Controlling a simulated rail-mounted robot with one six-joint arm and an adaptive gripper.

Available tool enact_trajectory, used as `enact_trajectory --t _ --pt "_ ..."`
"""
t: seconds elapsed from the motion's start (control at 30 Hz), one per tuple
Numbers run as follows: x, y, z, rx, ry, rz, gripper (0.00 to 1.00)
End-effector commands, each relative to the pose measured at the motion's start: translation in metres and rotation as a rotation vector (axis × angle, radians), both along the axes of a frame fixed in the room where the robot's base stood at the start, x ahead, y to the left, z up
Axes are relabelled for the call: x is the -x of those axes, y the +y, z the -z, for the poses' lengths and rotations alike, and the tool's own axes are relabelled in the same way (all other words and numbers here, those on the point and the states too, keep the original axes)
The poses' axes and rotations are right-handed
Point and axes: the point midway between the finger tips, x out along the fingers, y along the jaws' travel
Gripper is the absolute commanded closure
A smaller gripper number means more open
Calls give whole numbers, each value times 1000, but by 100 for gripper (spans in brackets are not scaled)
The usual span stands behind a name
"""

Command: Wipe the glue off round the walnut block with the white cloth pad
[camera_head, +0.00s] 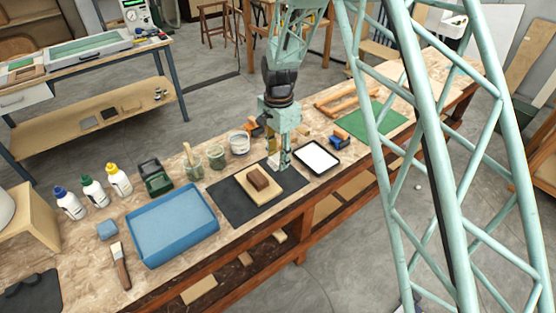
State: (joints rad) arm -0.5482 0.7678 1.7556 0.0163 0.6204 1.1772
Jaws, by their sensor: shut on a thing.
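The walnut block (258,180) is a small brown block lying on a pale wooden board (268,196), on a dark mat (227,200) near the middle of the bench. My gripper (283,163) points down over the mat's far right part, just right of the block and apart from it. It is shut on a small whitish piece, which looks like the white cloth pad (272,163). The fingers partly hide the pad, and I cannot tell whether it touches the mat. Glue round the block is too small to make out.
A black-rimmed tray with a white inside (317,158) lies right of my gripper. A blue tray (172,225) is left of the mat. Jars (215,157) and a white tub (238,142) stand behind. A green mat (372,122) lies farther right. The bench's front edge is close.

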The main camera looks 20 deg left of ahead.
Motion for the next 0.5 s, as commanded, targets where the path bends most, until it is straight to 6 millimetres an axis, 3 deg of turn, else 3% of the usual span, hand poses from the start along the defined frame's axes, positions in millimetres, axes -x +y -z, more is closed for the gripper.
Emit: enact_trajectory --t 0.5 --pt "0 0 -28 1 1 0 77"
